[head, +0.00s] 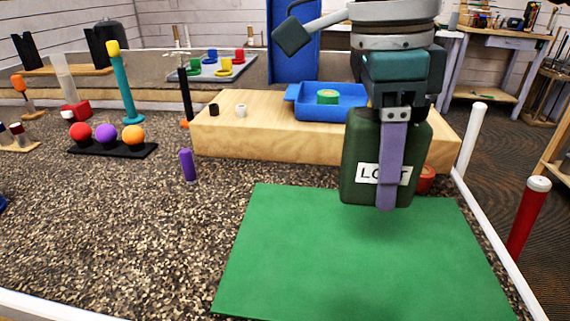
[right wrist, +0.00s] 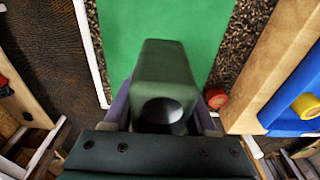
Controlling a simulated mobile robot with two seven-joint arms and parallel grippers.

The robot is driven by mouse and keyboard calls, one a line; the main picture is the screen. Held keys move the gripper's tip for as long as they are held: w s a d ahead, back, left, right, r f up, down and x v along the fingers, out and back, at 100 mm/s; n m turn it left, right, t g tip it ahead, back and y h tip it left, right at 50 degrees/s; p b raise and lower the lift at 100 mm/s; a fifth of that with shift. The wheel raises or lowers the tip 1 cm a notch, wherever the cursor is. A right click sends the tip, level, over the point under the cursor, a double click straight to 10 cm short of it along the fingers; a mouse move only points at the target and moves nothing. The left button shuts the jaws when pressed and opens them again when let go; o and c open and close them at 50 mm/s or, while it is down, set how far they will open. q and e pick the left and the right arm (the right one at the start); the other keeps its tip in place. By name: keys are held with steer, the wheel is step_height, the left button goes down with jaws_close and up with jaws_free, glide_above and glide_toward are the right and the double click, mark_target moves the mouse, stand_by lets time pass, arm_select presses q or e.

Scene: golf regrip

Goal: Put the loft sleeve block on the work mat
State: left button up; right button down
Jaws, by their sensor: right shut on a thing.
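The loft sleeve block is a dark green block (head: 353,150) with a white label that reads in part "LO". My right gripper (head: 392,204) is shut on it, with a purple finger across its front. The right wrist view shows the block (right wrist: 165,70) from above, with a round hole in its end, between the purple fingers of my right gripper (right wrist: 163,110). The work mat is a flat green sheet (head: 330,265) on the speckled table. The block appears held above the mat's far part. My left gripper does not show.
A wooden riser (head: 270,145) with a blue tray (head: 305,105) stands behind the mat. A red round thing (head: 426,180) sits by the block. A purple cylinder (head: 187,166) and a black rack of coloured balls (head: 112,150) are left. The mat's front is clear.

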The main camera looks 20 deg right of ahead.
mark_target(377, 113)
step_height(377, 113, down, 8)
stand_by(0.4)
steer(key=shift+f+b, duration=0.15)
steer(key=shift+b, duration=0.25)
steer(key=shift+c, duration=1)
jaws_free()
steer(key=shift+r, duration=0.4)
steer(key=r, duration=0.7)
steer(key=a+r, duration=0.1)
steer(key=r, duration=0.3)
steer(key=shift+w+r+p, duration=0.25)
steer(key=shift+w+p, duration=0.05)
steer(key=shift+w, duration=0.1)
